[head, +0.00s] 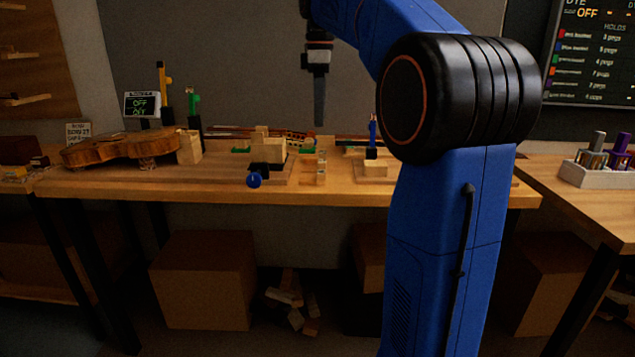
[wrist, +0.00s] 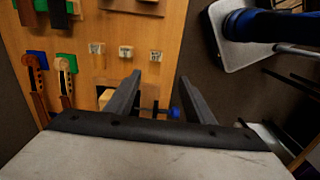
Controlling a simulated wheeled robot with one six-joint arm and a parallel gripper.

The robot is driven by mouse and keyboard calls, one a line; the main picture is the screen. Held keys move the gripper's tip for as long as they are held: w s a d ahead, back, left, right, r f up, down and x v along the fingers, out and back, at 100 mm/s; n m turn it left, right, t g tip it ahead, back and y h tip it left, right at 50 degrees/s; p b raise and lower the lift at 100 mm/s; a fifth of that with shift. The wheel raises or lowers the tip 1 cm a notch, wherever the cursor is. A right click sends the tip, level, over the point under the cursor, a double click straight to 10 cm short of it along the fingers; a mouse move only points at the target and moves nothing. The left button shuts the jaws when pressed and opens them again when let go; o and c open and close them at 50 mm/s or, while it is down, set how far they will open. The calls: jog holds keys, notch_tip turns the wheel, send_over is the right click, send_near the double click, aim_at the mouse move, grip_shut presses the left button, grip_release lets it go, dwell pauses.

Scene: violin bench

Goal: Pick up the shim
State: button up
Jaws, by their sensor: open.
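My gripper (head: 319,112) hangs pointing down above the bench, well clear of its top. In the wrist view its two fingers (wrist: 158,82) are spread apart with nothing between them. I cannot tell for sure which piece is the shim. Several small pale wooden pieces stand on the bench, including a small upright stack (head: 321,170) near the front edge and a group of blocks (head: 268,150) left of it. In the wrist view a pale block (wrist: 106,98) shows beside the left finger, partly hidden by it.
A violin body (head: 120,150) lies on the bench (head: 225,187) at the left. A blue knob (head: 254,180) sits at the front edge. Green, yellow and blue upright holders stand along the back. A white rack (head: 595,174) is on the right-hand table. Violin necks (wrist: 38,85) show in the wrist view.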

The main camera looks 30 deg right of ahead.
send_over(319, 172)
jog(key=f, duration=1.1)
jog(key=shift+s+f, duration=0.3)
jog(key=f, duration=0.2)
jog(key=w+f, duration=0.1)
jog(key=f, duration=0.1)
jog(key=shift+f, duration=0.8)
jog(key=c, duration=1.1)
